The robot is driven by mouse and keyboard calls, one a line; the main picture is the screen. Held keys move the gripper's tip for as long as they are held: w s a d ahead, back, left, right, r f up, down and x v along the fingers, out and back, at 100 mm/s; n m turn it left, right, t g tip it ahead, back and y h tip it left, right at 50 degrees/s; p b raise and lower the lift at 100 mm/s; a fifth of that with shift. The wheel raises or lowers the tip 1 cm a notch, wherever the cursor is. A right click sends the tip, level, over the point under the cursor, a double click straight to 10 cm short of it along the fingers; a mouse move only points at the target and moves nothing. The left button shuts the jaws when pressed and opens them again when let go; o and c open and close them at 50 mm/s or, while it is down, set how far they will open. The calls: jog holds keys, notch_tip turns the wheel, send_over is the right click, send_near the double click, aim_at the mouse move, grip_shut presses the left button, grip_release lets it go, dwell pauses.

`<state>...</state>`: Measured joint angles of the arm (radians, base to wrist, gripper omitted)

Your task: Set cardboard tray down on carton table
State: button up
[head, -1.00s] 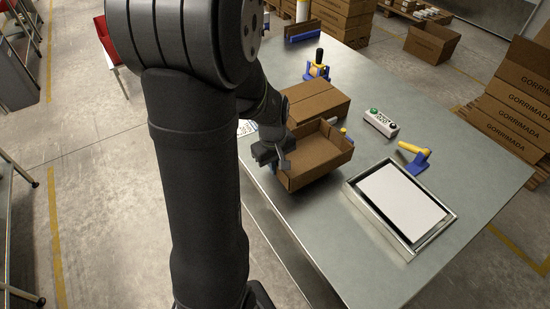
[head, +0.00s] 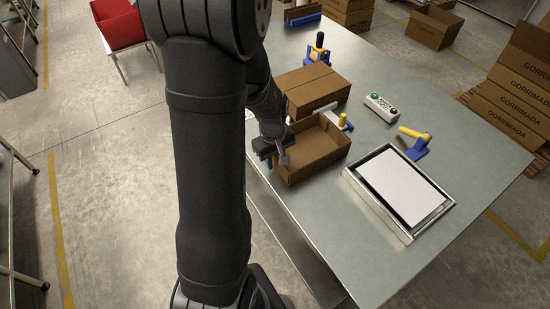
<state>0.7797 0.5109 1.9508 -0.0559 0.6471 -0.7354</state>
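The cardboard tray (head: 318,150) is a brown open-topped box, upright and empty as far as I see. It is over the left part of the grey steel table (head: 385,265), in front of a closed carton (head: 312,88). My gripper (head: 281,156) is at the tray's left wall, with one finger showing against it, and appears shut on that wall. My arm hides part of the gripper and the table's left side. I cannot tell whether the tray's underside touches the tabletop.
A button box (head: 381,107), a blue-and-yellow clamp (head: 415,142) and a framed white plate (head: 402,190) are to the right. Another blue-and-yellow clamp (head: 318,52) stands beyond the carton. The near tabletop is clear.

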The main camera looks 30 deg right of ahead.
jog(key=shift+r, duration=0.1)
notch_tip(320, 180, up, 17)
jog(key=shift+a+r, duration=0.15)
jog(key=shift+a, duration=0.25)
dwell(0.4)
dwell(0.4)
jog(key=f, duration=1.6)
jog(key=shift+d+f, duration=0.35)
jog(key=shift+d, duration=0.05)
